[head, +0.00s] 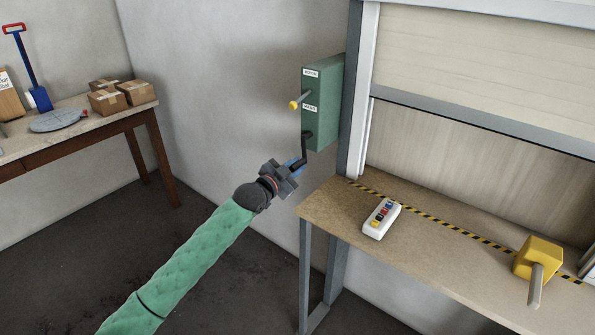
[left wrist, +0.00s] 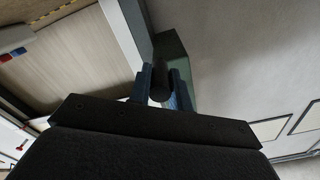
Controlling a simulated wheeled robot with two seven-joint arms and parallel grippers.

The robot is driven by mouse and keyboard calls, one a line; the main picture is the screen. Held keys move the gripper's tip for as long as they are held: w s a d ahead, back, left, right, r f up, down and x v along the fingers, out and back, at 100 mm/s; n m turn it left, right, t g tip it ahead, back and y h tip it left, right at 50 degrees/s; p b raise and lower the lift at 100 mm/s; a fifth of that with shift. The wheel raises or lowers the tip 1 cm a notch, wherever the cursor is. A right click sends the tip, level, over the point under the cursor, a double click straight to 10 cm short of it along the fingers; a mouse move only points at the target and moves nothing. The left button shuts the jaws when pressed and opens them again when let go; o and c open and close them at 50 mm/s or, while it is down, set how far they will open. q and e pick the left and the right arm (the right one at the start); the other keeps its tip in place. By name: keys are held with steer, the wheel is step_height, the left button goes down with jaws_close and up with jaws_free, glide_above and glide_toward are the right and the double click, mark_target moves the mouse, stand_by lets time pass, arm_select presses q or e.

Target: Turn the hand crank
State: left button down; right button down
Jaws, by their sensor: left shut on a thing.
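A green box (head: 326,103) is mounted on the wall beside the shutter frame. It has two white labels and a lever with a yellow knob (head: 294,105) on its front. The dark hand crank (head: 306,145) hangs from the lower part of the box. My left gripper (head: 297,163) is at the lower end of the crank and shut on its grip. In the left wrist view the dark crank grip (left wrist: 160,80) stands between the two blue fingers, with the green box (left wrist: 173,50) behind. My right gripper is in neither view.
A worktop (head: 330,209) with a striped line holds a white button box (head: 381,218) and a yellow device (head: 538,257). A partly lowered shutter (head: 480,50) stands above it. A wooden table (head: 80,128) with cartons is at the left. The floor between is clear.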

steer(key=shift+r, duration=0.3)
arm_select(q)
steer(key=c, duration=1.3)
jaws_free()
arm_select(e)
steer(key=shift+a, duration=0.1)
arm_select(q)
steer(key=shift+a, duration=0.1)
